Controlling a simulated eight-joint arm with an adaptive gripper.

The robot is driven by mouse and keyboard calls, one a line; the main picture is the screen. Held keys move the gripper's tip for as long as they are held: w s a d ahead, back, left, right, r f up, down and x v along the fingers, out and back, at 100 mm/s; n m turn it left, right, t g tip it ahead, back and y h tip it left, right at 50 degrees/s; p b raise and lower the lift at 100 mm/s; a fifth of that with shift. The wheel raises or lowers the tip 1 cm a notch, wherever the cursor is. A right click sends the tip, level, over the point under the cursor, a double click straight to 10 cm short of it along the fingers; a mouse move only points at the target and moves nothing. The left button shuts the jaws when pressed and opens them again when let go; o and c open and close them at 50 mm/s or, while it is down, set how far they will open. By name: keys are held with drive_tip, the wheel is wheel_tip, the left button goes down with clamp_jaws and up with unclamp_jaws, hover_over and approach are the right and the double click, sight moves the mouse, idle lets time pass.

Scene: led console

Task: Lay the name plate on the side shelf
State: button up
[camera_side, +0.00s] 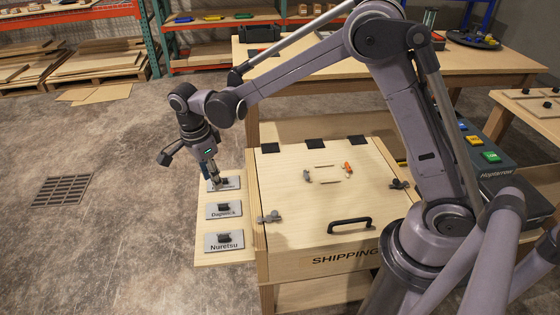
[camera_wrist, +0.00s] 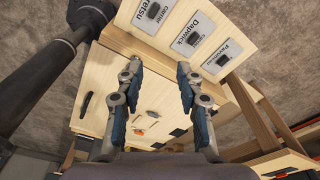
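Three grey name plates, each with a black knob, lie in a row on the pale wooden side shelf (camera_side: 205,252), left of the crate. The near plate (camera_side: 224,242) reads "Nuretsu", the middle plate (camera_side: 223,210) "Dapwick". The far plate (camera_side: 232,183) is partly hidden by my gripper (camera_side: 214,184) in the side view. The wrist view shows the Nuretsu plate (camera_wrist: 147,17), Dapwick plate (camera_wrist: 187,36) and far plate (camera_wrist: 217,62) beyond the fingertips. My gripper (camera_wrist: 159,67) is open, with nothing between its fingers. It points down by the far plate; contact cannot be told.
The crate (camera_side: 290,215) marked "SHIPPING" stands beside the shelf, its top shut, with a black handle (camera_side: 350,224), latches and small fittings. A console with coloured buttons (camera_side: 491,157) is at right. A workbench (camera_side: 480,65) stands behind. Open floor lies left.

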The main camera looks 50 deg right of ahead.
drive_tip(key=s+d+r+n+t, duration=0.3)
drive_tip(key=s+d+r+n, duration=0.2)
drive_tip(key=s+n, duration=0.4)
drive_tip(key=s+d+r+n+t+y, duration=0.1)
drive_tip(key=s+d+r+n+t, duration=0.3)
drive_tip(key=s+n, duration=0.6)
drive_tip(key=shift+d+r+n, duration=0.4)
drive_tip(key=shift+r+n, duration=0.35)
drive_tip(key=shift+n, duration=0.05)
